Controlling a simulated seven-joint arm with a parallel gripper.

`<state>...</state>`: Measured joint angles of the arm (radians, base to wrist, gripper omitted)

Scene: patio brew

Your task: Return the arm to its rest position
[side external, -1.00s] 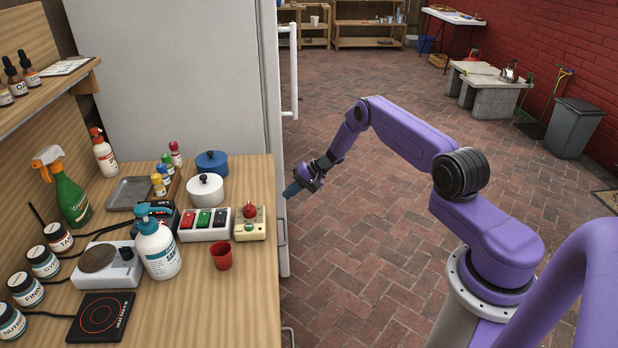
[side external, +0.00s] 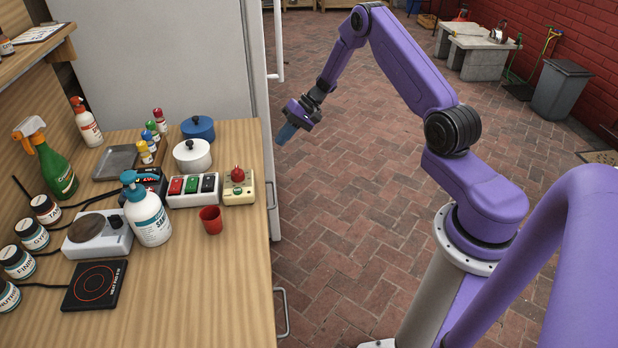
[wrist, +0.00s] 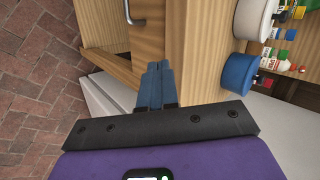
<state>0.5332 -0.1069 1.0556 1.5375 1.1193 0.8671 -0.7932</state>
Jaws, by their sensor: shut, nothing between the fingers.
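My gripper (side external: 286,133) hangs in the air just right of the wooden counter's (side external: 190,270) right edge, above the brick floor, with its blue fingers pointing down and to the left. In the wrist view my gripper (wrist: 157,82) shows its two blue fingers side by side, closed together with nothing between them. The counter front with a metal handle shows beyond the fingers in that view. My purple arm is raised and bent at the elbow.
On the counter stand a blue pot (side external: 198,128), a white pot (side external: 192,155), a red cup (side external: 211,220), a switch box (side external: 192,190), a box with a red button (side external: 239,188) and a pump bottle (side external: 149,215). A white fridge (side external: 160,60) stands behind. The brick floor (side external: 350,220) is open.

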